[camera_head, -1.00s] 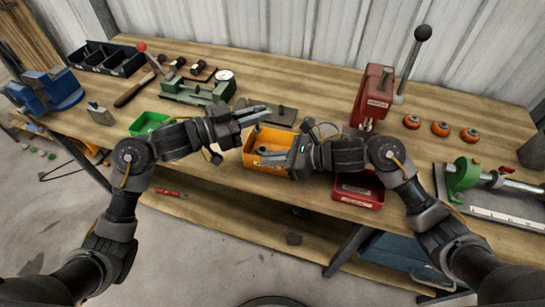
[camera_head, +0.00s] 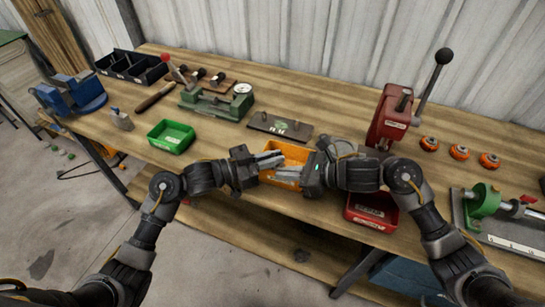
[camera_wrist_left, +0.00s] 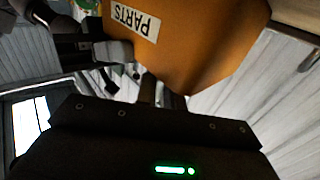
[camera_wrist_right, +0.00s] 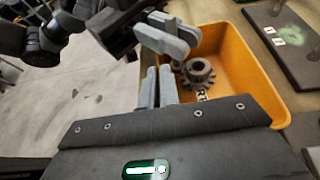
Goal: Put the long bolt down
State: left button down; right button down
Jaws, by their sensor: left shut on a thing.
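My left gripper (camera_head: 276,160) is low over the orange parts bin (camera_head: 270,178). The left fingers also show above the bin in the right wrist view (camera_wrist_right: 168,35). The left wrist view shows the bin's labelled orange wall (camera_wrist_left: 190,45) close up. A dark toothed part (camera_wrist_right: 197,72) lies in the bin. My right gripper (camera_wrist_right: 158,88) is beside the bin, fingers close together with nothing visible between them. I cannot tell whether it touches the bin.
A green bin (camera_head: 171,136) stands to the left and a red bin (camera_head: 370,212) to the right. A dark plate (camera_head: 280,126) lies behind the orange bin. A red press (camera_head: 389,118) stands at the back right. Bare bench top lies between the green and orange bins.

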pick_arm(q)
jog(key=shift+f, duration=0.25)
jog(key=shift+s+f, duration=0.1)
jog(key=shift+f, duration=0.15)
pick_arm(e)
jog(key=shift+s+r, duration=0.1)
pick_arm(q)
jog(key=c, duration=1.5)
grip_release()
jog(key=shift+s+f, duration=0.1)
jog(key=shift+f, duration=0.05)
jog(key=shift+r, duration=0.5)
jog(key=v, duration=1.2)
jog(key=shift+w+r, duration=0.2)
pick_arm(e)
jog(key=c, duration=1.6)
grip_release()
jog(key=shift+o, duration=0.2)
